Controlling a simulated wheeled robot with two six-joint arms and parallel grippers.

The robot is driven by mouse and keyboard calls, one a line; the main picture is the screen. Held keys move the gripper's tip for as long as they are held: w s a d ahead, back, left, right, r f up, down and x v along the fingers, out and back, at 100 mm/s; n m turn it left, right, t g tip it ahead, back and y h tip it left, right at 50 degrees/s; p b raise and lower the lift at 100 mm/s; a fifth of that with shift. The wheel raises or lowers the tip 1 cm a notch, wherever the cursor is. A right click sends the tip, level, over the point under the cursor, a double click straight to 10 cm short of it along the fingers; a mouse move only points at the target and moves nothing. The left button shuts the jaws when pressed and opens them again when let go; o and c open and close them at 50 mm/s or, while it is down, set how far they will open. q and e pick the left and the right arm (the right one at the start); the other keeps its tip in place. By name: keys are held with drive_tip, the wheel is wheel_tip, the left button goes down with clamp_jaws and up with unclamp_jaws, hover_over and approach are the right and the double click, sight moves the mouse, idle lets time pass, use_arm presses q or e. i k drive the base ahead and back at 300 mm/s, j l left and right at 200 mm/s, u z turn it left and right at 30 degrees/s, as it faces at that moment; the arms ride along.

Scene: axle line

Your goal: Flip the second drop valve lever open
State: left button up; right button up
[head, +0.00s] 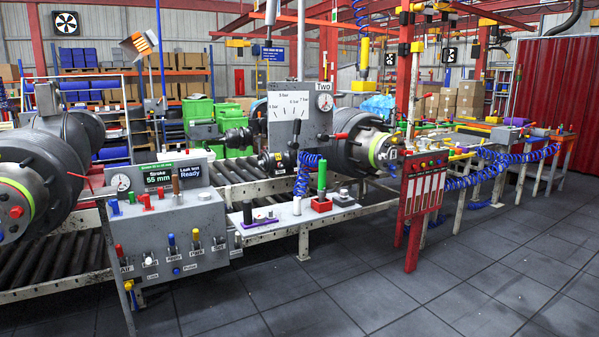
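A grey panel marked "Two" (286,133) stands at the middle of the head view, with a pressure gauge (324,102) and a bar scale. A red lever (341,136) sticks out sideways, roughly level, at its right edge. Neither of my grippers is in view.
A grey console (165,207) with coloured levers stands at the front left. A white shelf (290,217) holds a green-handled tool in a red base (321,190). A red rack (424,190) stands right of it. The dark tiled floor (420,280) at the front right is clear.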

sight(344, 136)
drive_tip(key=i+l+z, duration=0.1)
drive_tip(key=i+l, duration=0.6)
drive_tip(key=i+l+z, duration=0.2)
drive_tip(key=i+z, duration=0.15)
drive_tip(key=i, duration=0.7)
drive_tip(key=i+j+z, duration=0.1)
drive_tip(key=i+z, duration=0.25)
drive_tip(key=i, duration=0.7)
